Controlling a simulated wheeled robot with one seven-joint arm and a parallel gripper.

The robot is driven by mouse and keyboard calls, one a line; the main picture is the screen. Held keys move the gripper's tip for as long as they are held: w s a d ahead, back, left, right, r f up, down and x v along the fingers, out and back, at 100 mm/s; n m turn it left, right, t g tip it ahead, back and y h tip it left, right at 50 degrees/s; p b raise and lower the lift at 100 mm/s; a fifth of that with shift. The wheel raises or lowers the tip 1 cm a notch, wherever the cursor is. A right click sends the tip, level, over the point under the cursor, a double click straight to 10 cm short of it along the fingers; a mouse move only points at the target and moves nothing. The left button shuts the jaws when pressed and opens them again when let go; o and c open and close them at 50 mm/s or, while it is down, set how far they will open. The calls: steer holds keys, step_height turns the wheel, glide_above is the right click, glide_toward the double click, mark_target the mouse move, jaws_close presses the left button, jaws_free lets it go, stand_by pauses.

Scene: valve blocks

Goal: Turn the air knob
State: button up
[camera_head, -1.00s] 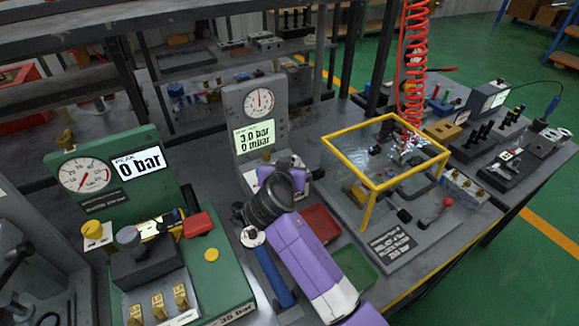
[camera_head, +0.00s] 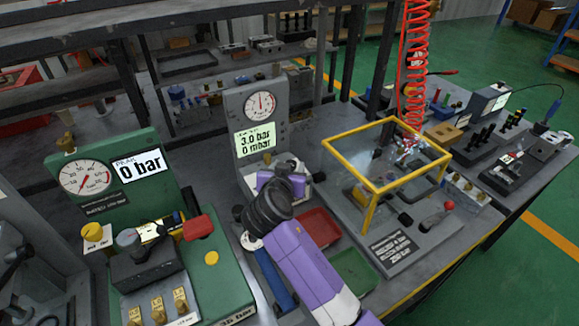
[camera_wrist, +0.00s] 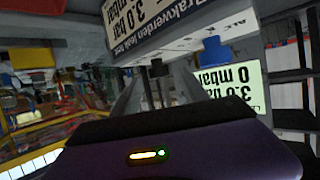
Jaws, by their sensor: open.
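In the wrist view, which is upside down, a blue knob (camera_wrist: 211,51) sits beside the lettered white panel edge, near the green display (camera_wrist: 231,86) reading 3.0 bar, 0 mbar. I take it for the air knob, but its label is not clearly legible. My gripper (camera_wrist: 155,78) is open, its grey fingers pointing towards the panel, with the blue knob to the right of them and apart. In the head view, my purple hand (camera_head: 283,181) is at the foot of the grey gauge panel (camera_head: 238,106). It hides the fingertips and the knob there.
A green test stand (camera_head: 112,208) with a gauge and yellow knob is at left. A yellow-framed clear box (camera_head: 388,185) is at right. Red (camera_head: 318,226) and green (camera_head: 354,268) trays lie beside my forearm. A dark shelf (camera_head: 200,30) is behind.

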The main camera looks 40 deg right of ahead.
steer(key=v, duration=0.6)
steer(key=shift+s+a, duration=0.1)
stand_by(0.4)
